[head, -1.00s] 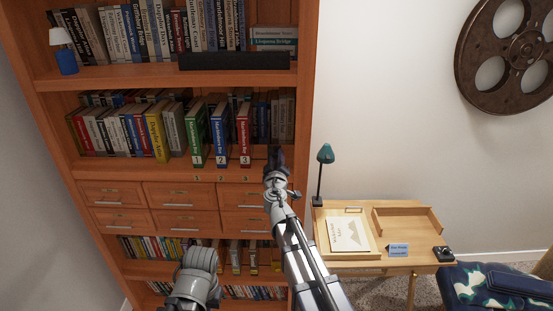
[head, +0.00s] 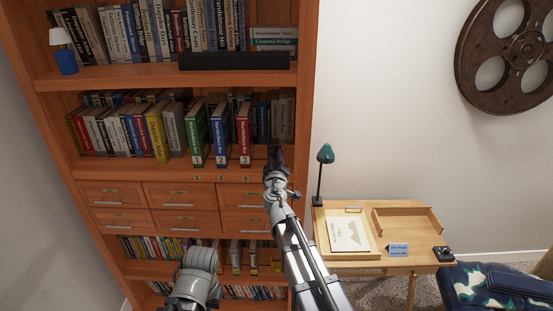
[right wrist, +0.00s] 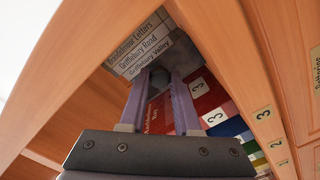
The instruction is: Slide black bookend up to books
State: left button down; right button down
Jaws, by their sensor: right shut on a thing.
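Three numbered books stand on the middle shelf: green 1 (head: 195,135), blue 2 (head: 219,137) and red 3 (head: 243,136). Red book 3 also shows in the right wrist view (right wrist: 207,95). My right gripper (head: 275,156) is at the shelf front, to the right of red book 3. In the right wrist view its fingers (right wrist: 160,84) are shut on a dark thing (right wrist: 160,76), which looks like the black bookend. Most of it is hidden by the fingers, and I cannot tell whether it touches the books. My left arm shows low in the head view; its gripper does not.
Grey books (head: 283,115) stand behind and right of my right gripper, near the bookcase's right side panel (head: 304,90). Drawers (head: 180,195) lie below this shelf. A desk (head: 390,258) with a teal lamp (head: 325,155) stands at the right.

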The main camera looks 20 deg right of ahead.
dwell(0.4)
jog(key=a, duration=0.2)
jog(key=w+a, duration=0.1)
jog(key=a, duration=0.2)
jog(key=shift+w+a, duration=0.3)
jog(key=shift+a, duration=0.05)
jog(key=c, duration=0.6)
grip_release()
jog(key=shift+d, duration=0.1)
jog(key=shift+s, duration=0.1)
jog(key=v, duration=0.7)
jog(key=shift+s, duration=0.35)
